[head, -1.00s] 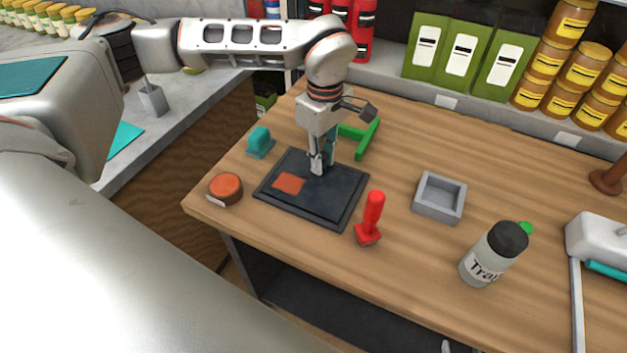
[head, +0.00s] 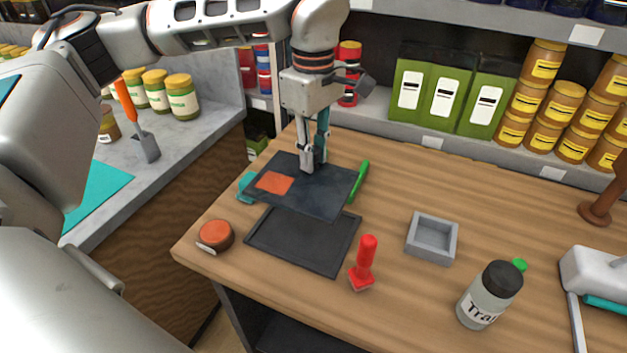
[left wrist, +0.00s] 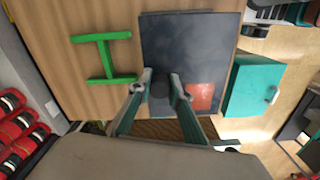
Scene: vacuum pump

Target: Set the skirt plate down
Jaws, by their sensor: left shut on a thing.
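The skirt plate (head: 325,192) is a flat dark square with an orange patch on one side. Below and nearer to me, a dark shallow tray (head: 300,243) lies empty on the table. The plate looks roughly level and apart from the tray. My right gripper is out of view.
On the wooden table (head: 510,220) are a round orange-topped item (head: 215,236), a red-handled stamp (head: 365,263), a grey open box (head: 432,240) and a bottle (head: 490,294). A green bracket (head: 360,180) and a teal item (head: 246,185) are partly hidden by the plate.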

